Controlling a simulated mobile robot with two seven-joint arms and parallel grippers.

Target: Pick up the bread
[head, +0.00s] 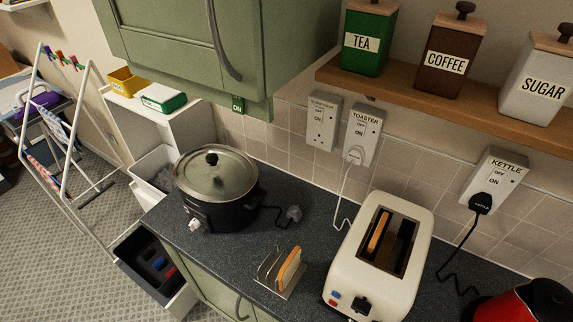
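A slice of bread (289,267) stands upright in a small metal toast rack (268,274) on the dark worktop, left of the toaster. The white toaster (350,258) has two slots on top. Another slice of bread (379,231) sits in its left slot with its top edge showing; the right slot looks dark and empty. Neither of my grippers is in the head view.
A black slow cooker (215,187) with a glass lid stands left on the worktop (205,248). A red kettle (520,302) is at the lower right. Cords hang behind. A green cabinet (180,45) and a canister shelf (420,88) overhang the worktop.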

